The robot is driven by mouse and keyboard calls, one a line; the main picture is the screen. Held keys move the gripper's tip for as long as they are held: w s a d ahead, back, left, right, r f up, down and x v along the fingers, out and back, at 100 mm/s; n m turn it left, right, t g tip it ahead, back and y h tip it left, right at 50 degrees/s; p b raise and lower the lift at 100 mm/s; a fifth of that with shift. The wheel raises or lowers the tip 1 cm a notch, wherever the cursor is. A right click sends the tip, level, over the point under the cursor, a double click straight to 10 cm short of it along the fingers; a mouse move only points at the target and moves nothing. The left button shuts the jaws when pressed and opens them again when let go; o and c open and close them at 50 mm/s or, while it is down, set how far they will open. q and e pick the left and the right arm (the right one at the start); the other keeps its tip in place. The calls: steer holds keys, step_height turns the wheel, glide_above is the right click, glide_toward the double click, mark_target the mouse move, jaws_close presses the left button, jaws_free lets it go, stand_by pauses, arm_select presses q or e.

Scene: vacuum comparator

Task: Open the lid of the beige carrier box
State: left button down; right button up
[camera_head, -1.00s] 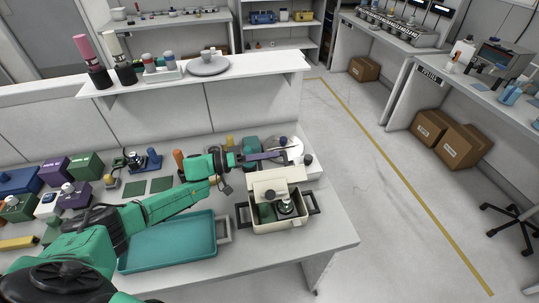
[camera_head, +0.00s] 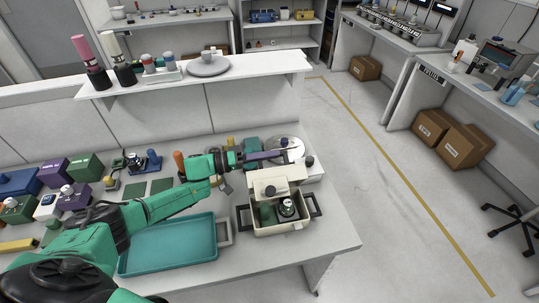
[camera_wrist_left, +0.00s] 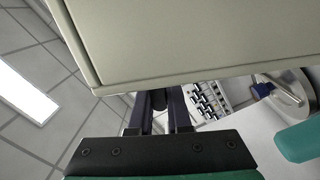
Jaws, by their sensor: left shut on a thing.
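The beige carrier box (camera_head: 281,228) stands near the table's right end, with dark handles at its sides. Its lid (camera_head: 282,174) is raised at the back and stands steeply tilted, so the box is open to view. Inside are a metal-topped jar and something green. My left gripper (camera_head: 290,155) is at the lid's upper edge, behind it, and is shut on the lid. In the left wrist view the lid (camera_wrist_left: 200,40) fills the top as a beige panel and hides the fingertips. My right gripper is not in view.
A teal tray (camera_head: 170,246) lies left of the box. A round metal plate (camera_head: 287,146) and small items are behind the lid. A raised white shelf (camera_head: 200,77) runs along the back. The table's right edge is close to the box.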

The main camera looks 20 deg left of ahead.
arm_select(q)
steer(key=shift+s+f, duration=0.25)
steer(key=shift+f, duration=0.35)
steer(key=c, duration=0.9)
jaws_free()
steer(key=shift+w, duration=0.1)
steer(key=shift+o, duration=0.2)
steer(key=shift+w+r, duration=0.15)
steer(key=shift+a, duration=0.15)
steer(key=b+v, duration=0.3)
steer(key=v, duration=1.1)
